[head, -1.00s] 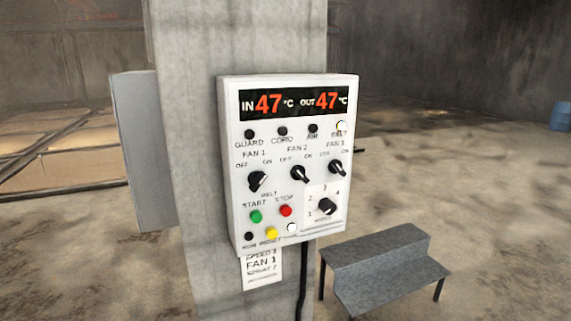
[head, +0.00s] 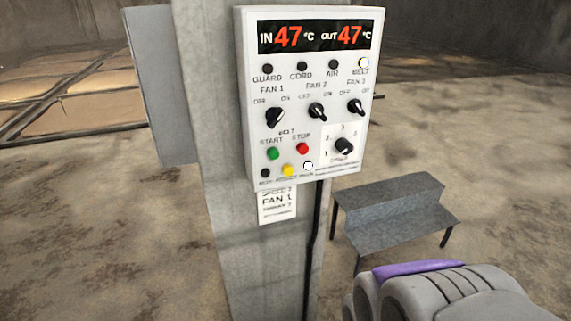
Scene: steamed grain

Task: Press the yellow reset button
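A white control panel (head: 310,110) is mounted on a concrete pillar. The small yellow button (head: 289,170) is in its bottom row, below the green START button (head: 272,154) and the red STOP button (head: 303,148). A dark round spot (head: 265,173) is to its left and a white lit one (head: 308,166) to its right. The label under the row is too small to read surely. A grey and purple part of my arm shows at the bottom right, apart from the panel. My gripper's fingers are not in view.
A grey stepped bench (head: 392,215) stands to the right of the pillar (head: 265,265). A black cable (head: 312,245) runs down from the panel. A paper note (head: 277,206) hangs below it. A grey box (head: 160,85) is on the pillar's left side.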

